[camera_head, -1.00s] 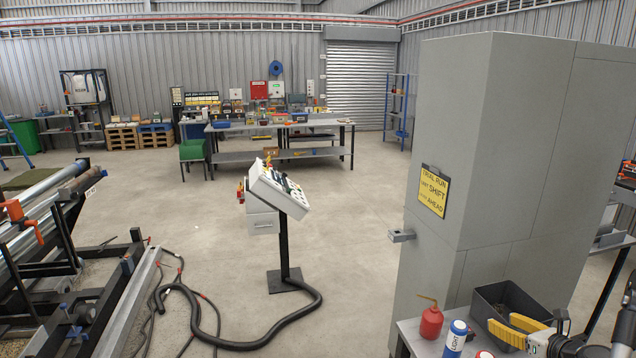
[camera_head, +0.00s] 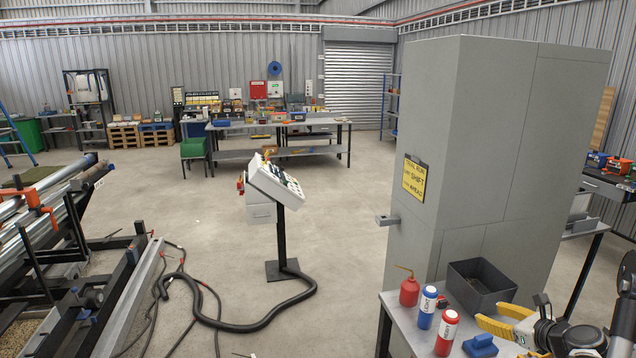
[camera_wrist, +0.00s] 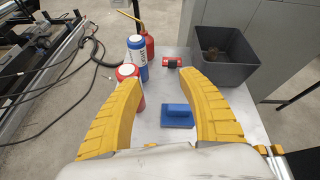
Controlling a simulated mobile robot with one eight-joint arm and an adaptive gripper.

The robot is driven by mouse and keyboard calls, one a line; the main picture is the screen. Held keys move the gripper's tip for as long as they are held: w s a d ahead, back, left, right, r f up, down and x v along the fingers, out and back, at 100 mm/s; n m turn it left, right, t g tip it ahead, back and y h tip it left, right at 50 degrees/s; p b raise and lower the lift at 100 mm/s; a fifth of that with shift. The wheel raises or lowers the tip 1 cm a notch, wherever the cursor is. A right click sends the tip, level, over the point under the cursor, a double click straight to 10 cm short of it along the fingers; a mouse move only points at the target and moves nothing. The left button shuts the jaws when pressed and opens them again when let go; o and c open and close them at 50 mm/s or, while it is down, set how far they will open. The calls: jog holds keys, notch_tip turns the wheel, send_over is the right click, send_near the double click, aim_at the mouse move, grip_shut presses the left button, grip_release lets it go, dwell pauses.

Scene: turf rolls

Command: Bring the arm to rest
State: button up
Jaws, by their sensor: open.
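My gripper (camera_head: 506,328) with yellow fingers is at the lower right in the head view, over the right part of a small grey table (camera_head: 397,306). In the wrist view my gripper (camera_wrist: 158,88) is open, its two yellow fingers spread apart with nothing held between them. A blue block-like tool (camera_wrist: 178,116) lies on the table between the fingers as seen from above. A red-and-white bottle (camera_head: 446,333) stands by the left finger, partly hidden by it in the wrist view.
A blue-and-white bottle (camera_head: 426,307), a red oil can (camera_head: 409,290) and a dark bin (camera_head: 482,284) share the table. A tall grey cabinet (camera_head: 490,150) stands behind it. A control console (camera_head: 277,185) and black hose (camera_head: 245,327) are left. Open floor (camera_head: 340,200) lies between.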

jog(key=s+a+r+n+g+b, duration=0.1)
jog(key=s+a+r+n+b, duration=0.15)
jog(key=a+n, duration=0.4)
jog(key=s+a+r+n+g+b, duration=0.1)
jog(key=s+a+r+n+g, duration=0.2)
jog(key=a, duration=0.6)
jog(key=s+a+r+n+b, duration=0.1)
jog(key=s+a+n+b, duration=0.1)
jog(key=a+n, duration=0.5)
jog(key=s+a+f+n+h+b, duration=0.1)
jog(key=s+a+f+n+b, duration=0.1)
jog(key=s+a+n, duration=0.3)
jog(key=s+a+f+n+g+h+b, duration=0.1)
jog(key=s+a+f+n+b, duration=0.1)
jog(key=s+a+n, duration=0.3)
jog(key=s+n+b, duration=0.1)
jog(key=s+n, duration=0.3)
jog(key=s, duration=0.3)
jog(key=shift+s+n, duration=0.2)
jog(key=shift+n, duration=0.15)
